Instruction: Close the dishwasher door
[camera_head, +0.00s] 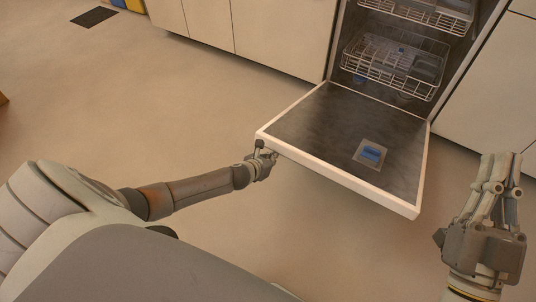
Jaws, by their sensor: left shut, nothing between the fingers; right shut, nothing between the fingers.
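The dishwasher door (330,125) hangs open, folded down and about level, with its pale edge toward me. Its dark inner face carries a small dispenser patch with a blue part (371,153). My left gripper (261,152) is shut and empty at the door's near left corner; it seems to touch the edge or lie just under it, and its fingertips are partly hard to make out. My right gripper (501,164) is shut and empty, pointing up, to the right of the door and apart from it.
Inside the dishwasher are a lower wire rack (393,72) and an upper rack (425,14), both within the cavity. Pale cabinets (284,32) flank it. A dark floor mat (93,17) lies at the far left. The floor (190,95) left of the door is clear.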

